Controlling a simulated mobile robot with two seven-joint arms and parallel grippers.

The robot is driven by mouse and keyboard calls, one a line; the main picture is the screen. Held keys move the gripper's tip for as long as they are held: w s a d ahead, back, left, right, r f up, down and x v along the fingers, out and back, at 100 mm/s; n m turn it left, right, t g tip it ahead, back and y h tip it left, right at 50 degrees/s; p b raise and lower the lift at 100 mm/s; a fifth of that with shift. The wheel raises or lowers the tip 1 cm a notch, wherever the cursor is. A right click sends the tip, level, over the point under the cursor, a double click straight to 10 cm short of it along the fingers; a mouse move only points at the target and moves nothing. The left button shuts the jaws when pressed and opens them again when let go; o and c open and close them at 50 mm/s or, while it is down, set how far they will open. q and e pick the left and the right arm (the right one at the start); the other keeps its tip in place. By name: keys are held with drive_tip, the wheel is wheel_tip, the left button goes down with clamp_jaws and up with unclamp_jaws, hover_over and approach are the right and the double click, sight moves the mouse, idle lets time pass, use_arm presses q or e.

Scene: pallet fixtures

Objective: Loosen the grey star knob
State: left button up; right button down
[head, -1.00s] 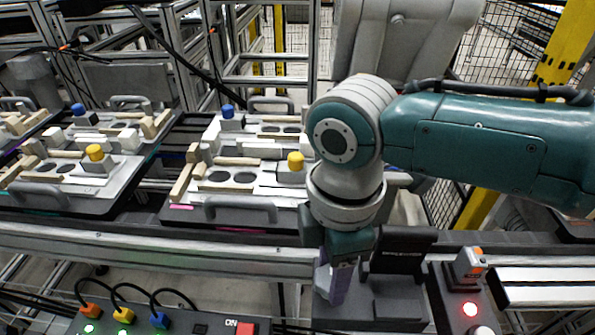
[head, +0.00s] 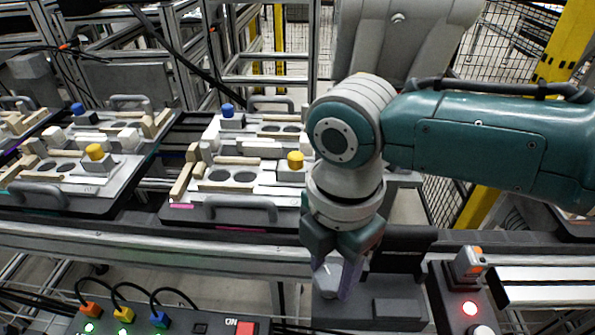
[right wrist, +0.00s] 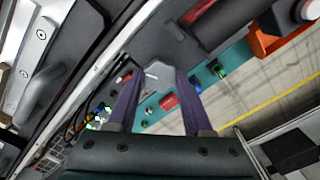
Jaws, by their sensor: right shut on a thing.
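The grey star knob (head: 327,279) shows as a pale grey shape between my right gripper's fingers in the head view, on the dark fixture. My right gripper (head: 337,284) points down and is shut on it. In the right wrist view the purple fingers (right wrist: 158,82) stand either side of the grey knob (right wrist: 158,72), near their tips. How far the knob is unscrewed cannot be told. My left gripper is in neither view.
A dark block (head: 398,309) stands right of the gripper. A box with a lit red button (head: 470,309) is farther right. A control panel with cables (head: 160,324) is at the lower left. Pallets with grey handles (head: 240,207) lie behind the rail.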

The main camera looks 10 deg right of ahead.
sight(330, 277)
drive_tip(key=shift+a, duration=0.1)
drive_tip(key=c, duration=0.6)
unclamp_jaws()
drive_tip(key=shift+r, duration=0.1)
wheel_tip(330, 277, up, 10)
drive_tip(key=p, duration=0.1)
